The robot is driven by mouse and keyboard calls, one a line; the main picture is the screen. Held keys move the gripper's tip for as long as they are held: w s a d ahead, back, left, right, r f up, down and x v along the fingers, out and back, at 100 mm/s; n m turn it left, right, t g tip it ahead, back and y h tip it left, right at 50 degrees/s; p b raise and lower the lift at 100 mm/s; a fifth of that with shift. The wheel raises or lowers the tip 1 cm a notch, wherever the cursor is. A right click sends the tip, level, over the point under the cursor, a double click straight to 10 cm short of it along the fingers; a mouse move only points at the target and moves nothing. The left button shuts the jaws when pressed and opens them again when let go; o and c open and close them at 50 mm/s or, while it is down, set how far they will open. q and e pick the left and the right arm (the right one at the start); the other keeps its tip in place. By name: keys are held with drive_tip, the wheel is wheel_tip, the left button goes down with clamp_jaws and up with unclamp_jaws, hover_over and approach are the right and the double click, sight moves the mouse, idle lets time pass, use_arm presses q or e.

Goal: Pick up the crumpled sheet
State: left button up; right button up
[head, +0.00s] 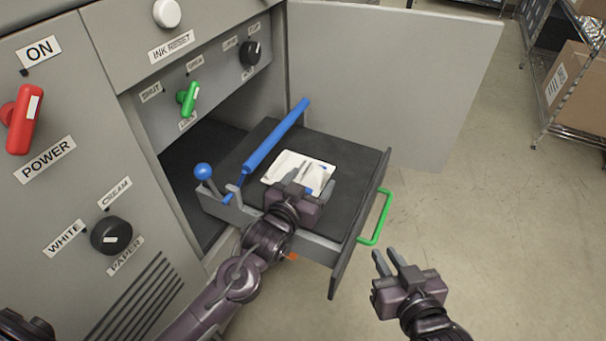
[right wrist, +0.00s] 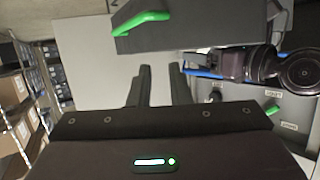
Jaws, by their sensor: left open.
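The crumpled sheet (head: 287,168) is a white, creased piece with blue marks. It lies on the dark bed of the pulled-out drawer (head: 345,165). My left gripper (head: 308,182) is over the sheet's near right part, with its open fingers at the sheet. Whether the fingers touch it I cannot tell, and the gripper hides part of the sheet. My right gripper (head: 388,262) is open and empty above the floor, right of the drawer. Its fingers also show in the right wrist view (right wrist: 160,85).
A blue bar (head: 275,137) and a blue ball-topped lever (head: 203,172) are on the drawer. A green handle (head: 377,218) is on its front. An open door panel (head: 400,80) stands behind. A shelf with boxes (head: 575,85) is at the far right. Floor at right is clear.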

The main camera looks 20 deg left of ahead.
use_arm(q)
drive_tip(key=shift+w+d, duration=0.1)
drive_tip(key=shift+w, duration=0.25)
drive_tip(key=shift+c, duration=0.3)
drive_tip(key=c, duration=1)
drive_tip(key=shift+o, duration=0.2)
